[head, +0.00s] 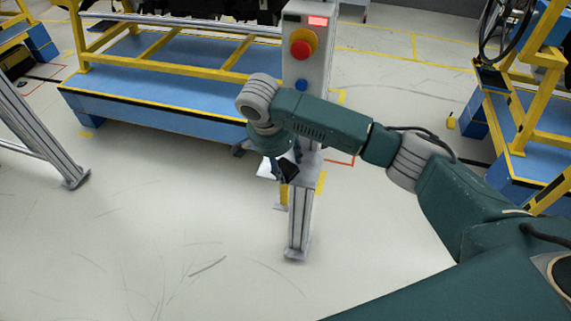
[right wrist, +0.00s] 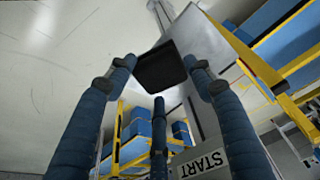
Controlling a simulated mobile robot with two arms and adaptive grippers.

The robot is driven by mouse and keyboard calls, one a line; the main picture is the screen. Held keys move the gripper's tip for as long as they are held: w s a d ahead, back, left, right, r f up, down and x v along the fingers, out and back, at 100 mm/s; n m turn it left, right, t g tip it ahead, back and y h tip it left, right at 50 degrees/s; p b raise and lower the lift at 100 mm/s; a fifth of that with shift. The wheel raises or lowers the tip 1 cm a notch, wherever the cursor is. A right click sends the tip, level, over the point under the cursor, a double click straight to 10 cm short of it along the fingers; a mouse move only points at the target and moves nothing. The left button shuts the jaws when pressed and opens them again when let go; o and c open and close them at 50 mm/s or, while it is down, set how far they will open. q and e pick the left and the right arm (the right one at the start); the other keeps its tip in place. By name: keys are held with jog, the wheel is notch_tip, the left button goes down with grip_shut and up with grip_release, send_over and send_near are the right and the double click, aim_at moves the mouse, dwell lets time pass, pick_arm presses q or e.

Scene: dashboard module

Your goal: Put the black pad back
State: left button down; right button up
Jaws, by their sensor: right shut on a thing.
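The black pad (right wrist: 160,70) is a dark, roughly square piece held between the fingertips of my right gripper (right wrist: 161,65) in the right wrist view. One finger is on each side of it and a third finger is below. In the head view my right gripper (head: 284,167) points down beside a grey post, with the small dark pad (head: 289,169) at its tip. A pale flat piece (head: 266,169) shows just left of it; I cannot tell whether the pad touches it. My left gripper is not in view.
The grey post carries a control box (head: 308,62) with a red button on yellow (head: 302,43) and a blue button. A blue platform with yellow rails (head: 165,75) stands behind. Another yellow frame (head: 530,110) is at right. The floor in front is clear.

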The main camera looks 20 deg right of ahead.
aim_at(285, 164)
jog(key=shift+w+d+r, duration=0.2)
jog(key=shift+w+d, duration=0.25)
jog(key=shift+w, duration=0.2)
notch_tip(285, 164, down, 2)
jog(key=shift+f+p, duration=0.1)
jog(key=shift+p, duration=1.1)
jog(key=shift+d+f, duration=0.1)
jog(key=shift+f, duration=0.45)
jog(key=shift+s+f, duration=0.1)
jog(key=o, duration=1.1)
